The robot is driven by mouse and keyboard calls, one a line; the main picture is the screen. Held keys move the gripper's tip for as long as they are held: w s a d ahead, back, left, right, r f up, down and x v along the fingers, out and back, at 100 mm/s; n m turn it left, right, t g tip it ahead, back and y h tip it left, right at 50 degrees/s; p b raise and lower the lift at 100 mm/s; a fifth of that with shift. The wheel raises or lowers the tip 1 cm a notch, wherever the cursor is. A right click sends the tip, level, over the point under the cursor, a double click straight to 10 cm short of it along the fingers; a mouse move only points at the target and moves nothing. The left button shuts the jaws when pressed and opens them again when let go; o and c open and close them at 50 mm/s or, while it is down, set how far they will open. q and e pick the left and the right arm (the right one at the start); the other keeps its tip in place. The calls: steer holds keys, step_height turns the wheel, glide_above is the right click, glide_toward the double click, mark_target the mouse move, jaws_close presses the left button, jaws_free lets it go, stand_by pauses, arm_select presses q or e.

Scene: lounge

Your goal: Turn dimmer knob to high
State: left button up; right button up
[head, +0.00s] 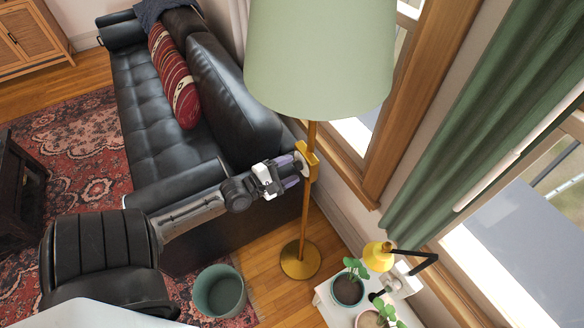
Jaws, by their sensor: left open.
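A floor lamp with a pale green shade (318,55) stands on a brass pole and round base (300,260). A yellow dimmer box (309,156) is fixed to the pole below the shade. A pale round knob (300,162) shows on its left side, partly hidden by my gripper. My left gripper (293,171) is open, its purple-padded fingers at the knob; I cannot tell whether they touch it. The knob's setting is too small to read. My right gripper is out of view.
A black leather sofa (160,110) with a red striped cushion (173,75) lies behind my left arm. A green bin (220,291) stands on the floor. A white side table (335,313) with plants and a yellow desk lamp (378,256) is at lower right, near green curtains (480,130).

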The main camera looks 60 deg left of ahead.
arm_select(q)
steer(key=shift+w, duration=0.6)
steer(key=shift+c, duration=0.2)
